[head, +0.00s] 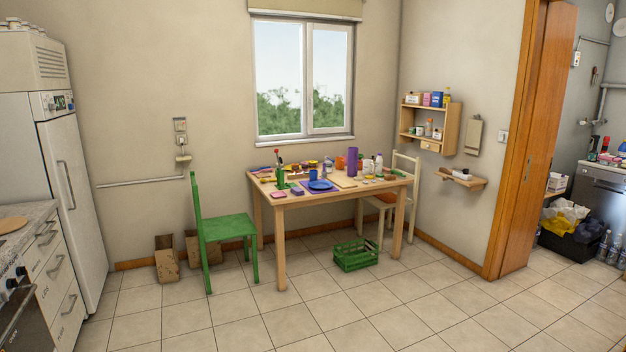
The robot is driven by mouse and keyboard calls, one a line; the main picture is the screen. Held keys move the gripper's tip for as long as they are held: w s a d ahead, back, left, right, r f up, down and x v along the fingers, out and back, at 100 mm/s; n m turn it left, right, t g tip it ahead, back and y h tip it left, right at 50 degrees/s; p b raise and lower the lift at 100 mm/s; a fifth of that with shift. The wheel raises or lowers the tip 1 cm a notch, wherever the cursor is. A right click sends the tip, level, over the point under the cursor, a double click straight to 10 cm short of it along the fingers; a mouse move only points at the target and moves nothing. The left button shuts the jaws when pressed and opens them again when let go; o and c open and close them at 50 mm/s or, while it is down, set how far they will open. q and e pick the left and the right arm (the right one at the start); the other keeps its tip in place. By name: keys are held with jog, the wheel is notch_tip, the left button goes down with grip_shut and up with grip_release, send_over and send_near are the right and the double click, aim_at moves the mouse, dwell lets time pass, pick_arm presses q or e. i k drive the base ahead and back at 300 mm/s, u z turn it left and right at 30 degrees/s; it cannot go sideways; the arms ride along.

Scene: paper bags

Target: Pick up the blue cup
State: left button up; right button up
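A small blue cup (313,174) stands upright on the wooden table (283,212), by the back edge of a blue plate (322,186). I cannot tell whether it stands on the plate or just behind it. The cup is small and far off in the head view. Neither of my grippers is in view.
A green chair (230,228) stands left of the table and a pale chair (398,195) right of it. Many items crowd the tabletop. Brown paper bags (167,265) stand by the wall. The near floor is clear.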

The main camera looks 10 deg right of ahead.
aim_at(313, 174)
jog(key=z, duration=0.3)
jog(key=i, duration=1.05)
jog(key=z, duration=0.75)
jog(key=i, duration=3.45)
jog(key=u, duration=1.15)
jog(key=i, duration=1.15)
jog(key=u, duration=0.55)
jog(key=k, duration=0.75)
jog(key=u, duration=0.2)
